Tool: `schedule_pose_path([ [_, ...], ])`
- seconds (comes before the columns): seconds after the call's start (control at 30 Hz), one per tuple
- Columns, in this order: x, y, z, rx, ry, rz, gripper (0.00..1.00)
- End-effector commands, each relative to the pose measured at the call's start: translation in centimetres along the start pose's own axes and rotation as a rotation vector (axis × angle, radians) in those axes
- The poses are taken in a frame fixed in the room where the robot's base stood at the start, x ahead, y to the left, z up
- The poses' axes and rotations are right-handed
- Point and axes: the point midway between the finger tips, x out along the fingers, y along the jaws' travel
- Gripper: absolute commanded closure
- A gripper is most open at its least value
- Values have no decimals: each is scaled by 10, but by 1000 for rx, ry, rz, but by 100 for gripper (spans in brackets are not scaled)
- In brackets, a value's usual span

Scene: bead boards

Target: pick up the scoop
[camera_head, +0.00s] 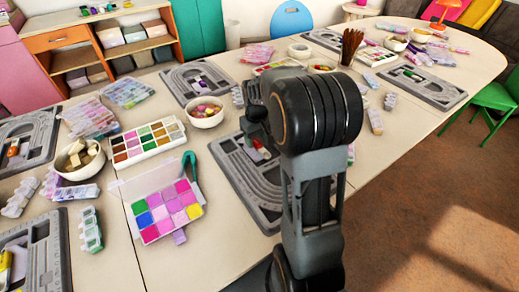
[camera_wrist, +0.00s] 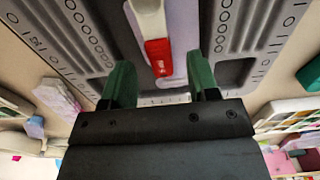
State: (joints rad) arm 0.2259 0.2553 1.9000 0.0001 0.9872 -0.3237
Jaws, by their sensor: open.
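A small red and white piece, which looks like the scoop (camera_wrist: 157,55), lies in a purple-grey recess of a grey bead board (camera_wrist: 75,30) in the wrist view. My gripper (camera_wrist: 161,82) is open, with one green finger on each side of the scoop's red end. The fingers appear apart from it, and nothing is held. The scoop's far end runs out of the frame at the top. In the head view a bit of red on the scoop (camera_head: 262,151) shows on the middle board (camera_head: 225,152), beside my arm, which hides most of the gripper.
An open bead box (camera_head: 150,234), a paint-like bead tray (camera_head: 118,157) and a bowl of beads (camera_head: 205,122) stand left of the board. A cup of brown sticks (camera_head: 349,62) stands behind my arm. Other boards and bags crowd the table; bare table shows at the right edge.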

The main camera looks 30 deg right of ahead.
Motion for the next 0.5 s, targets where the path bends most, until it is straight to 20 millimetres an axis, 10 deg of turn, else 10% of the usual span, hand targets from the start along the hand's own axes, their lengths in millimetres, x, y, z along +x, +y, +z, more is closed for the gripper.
schedule_pose_path([
  [0.5, 20, 0, 0, 0, 1, 0, 48],
])
